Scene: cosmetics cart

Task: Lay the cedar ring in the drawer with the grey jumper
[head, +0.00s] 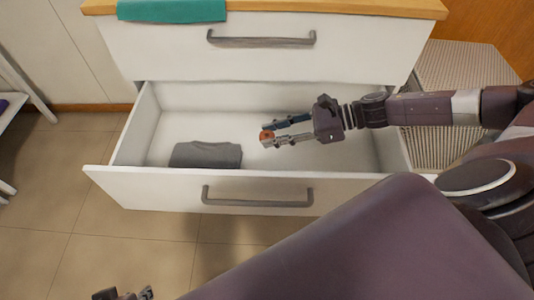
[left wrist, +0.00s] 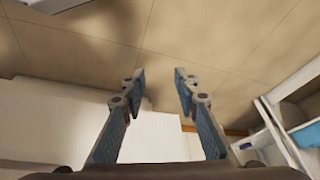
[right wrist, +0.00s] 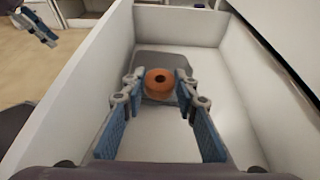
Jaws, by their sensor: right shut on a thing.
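The cedar ring (head: 267,137) is a small orange-brown ring with a dark hole; it also shows in the right wrist view (right wrist: 159,82). My right gripper (head: 270,135) is shut on it and holds it over the open lower drawer (head: 130,172). The folded grey jumper (head: 205,155) lies in the left part of that drawer. In the right wrist view the jumper (right wrist: 165,62) shows beyond the ring. My left gripper (head: 122,293) is low at the bottom edge of the head view, outside the drawer. In the left wrist view (left wrist: 159,77) its fingers are apart with nothing between them.
The upper drawer (head: 260,52) is shut. A teal cloth (head: 172,10) hangs over the wooden top (head: 340,8). The drawer floor to the right of the jumper is bare. A white shelf unit (head: 12,105) stands at the far left, with open floor between.

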